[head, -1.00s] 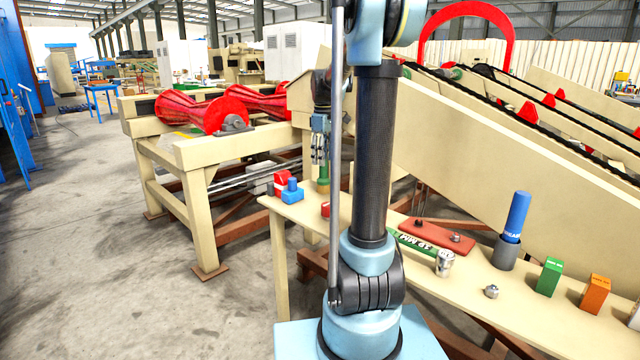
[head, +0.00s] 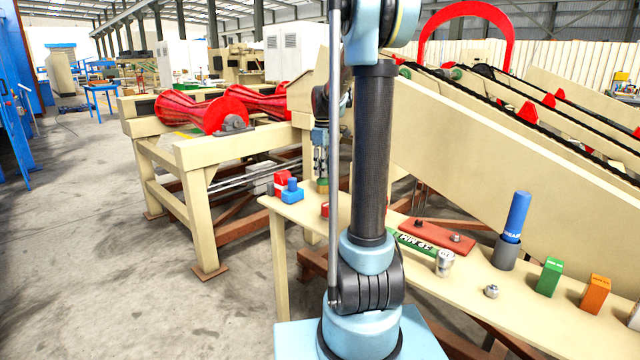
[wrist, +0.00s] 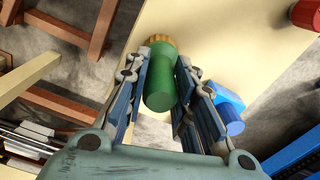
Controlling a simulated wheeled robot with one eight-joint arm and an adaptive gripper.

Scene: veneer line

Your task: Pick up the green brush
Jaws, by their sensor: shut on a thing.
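The green brush (wrist: 160,82) is a green cylinder with a yellow-brown bristle end, seen from above in the wrist view. My gripper (wrist: 161,66) has one finger on each side of its handle and is shut on it. In the head view my gripper (head: 321,172) points down at the far left end of the bench, with a little of the brush (head: 322,186) showing below the fingers. The bristle end is low, at the bench top; I cannot tell whether it still touches.
The cream bench (head: 470,275) carries a blue block with a knob (head: 292,192), close beside the brush, and a red block (head: 281,178). Sloping conveyor sides rise behind.

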